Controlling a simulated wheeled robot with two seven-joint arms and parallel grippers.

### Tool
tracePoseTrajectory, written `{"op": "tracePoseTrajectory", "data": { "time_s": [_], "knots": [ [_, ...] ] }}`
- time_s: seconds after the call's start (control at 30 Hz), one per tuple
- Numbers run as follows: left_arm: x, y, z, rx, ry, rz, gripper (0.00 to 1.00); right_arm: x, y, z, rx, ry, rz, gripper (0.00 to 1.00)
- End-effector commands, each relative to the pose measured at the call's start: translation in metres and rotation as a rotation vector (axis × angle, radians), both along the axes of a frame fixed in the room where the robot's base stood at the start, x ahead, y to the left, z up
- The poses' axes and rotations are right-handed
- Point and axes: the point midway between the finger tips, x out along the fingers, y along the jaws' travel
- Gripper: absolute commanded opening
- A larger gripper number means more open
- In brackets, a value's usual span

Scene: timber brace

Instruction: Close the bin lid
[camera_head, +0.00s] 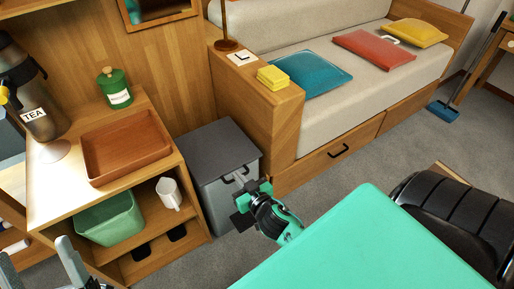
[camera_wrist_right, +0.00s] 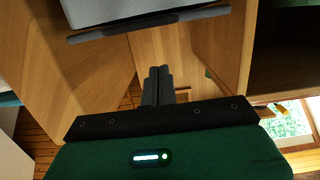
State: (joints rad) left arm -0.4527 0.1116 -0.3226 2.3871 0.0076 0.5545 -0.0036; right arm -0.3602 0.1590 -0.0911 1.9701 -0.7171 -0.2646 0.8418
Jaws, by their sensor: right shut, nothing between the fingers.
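The bin (camera_head: 215,196) is a light grey box standing on the floor between the wooden cabinet and the sofa. Its dark grey lid (camera_head: 215,148) lies over the top and looks about level; I cannot tell whether a small gap is left. My right gripper is shut and empty, close in front of the bin's upper front. In the right wrist view its fingers (camera_wrist_right: 157,84) are together, below a grey panel with a dark edge. My left gripper (camera_head: 35,248) is at the bottom left, fingers apart, partly cut off.
The cabinet (camera_head: 55,195) left of the bin holds a brown tray (camera_head: 126,146), a green canister (camera_head: 115,88), a green tub (camera_head: 110,218) and a white mug (camera_head: 169,193). The sofa's wooden end (camera_head: 272,120) is close on the right. A turquoise surface (camera_head: 370,245) fills the lower right.

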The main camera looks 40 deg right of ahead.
Motion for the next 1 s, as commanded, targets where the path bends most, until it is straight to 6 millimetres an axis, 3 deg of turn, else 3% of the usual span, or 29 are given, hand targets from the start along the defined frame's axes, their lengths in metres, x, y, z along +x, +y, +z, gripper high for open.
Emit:
{"op": "tracePoseTrajectory", "data": {
  "time_s": [0.2, 0.5, 0.7, 1.0],
  "knots": [
    [0.009, -0.006, -0.014, 0.023, 0.106, -0.014, 0.73, -0.042, 0.003, 0.0, 0.004, 0.007, -0.003, 0.0],
    [0.016, -0.013, -0.031, 0.048, 0.213, -0.028, 0.73, -0.082, 0.004, 0.003, 0.002, 0.005, -0.001, 0.0],
    [0.018, -0.014, -0.035, 0.055, 0.241, -0.032, 0.73, -0.092, 0.005, 0.004, 0.002, 0.003, -0.001, 0.0],
    [0.018, -0.015, -0.036, 0.056, 0.244, -0.032, 0.73, -0.09, 0.011, 0.011, 0.004, -0.018, 0.018, 0.0]
  ]
}}
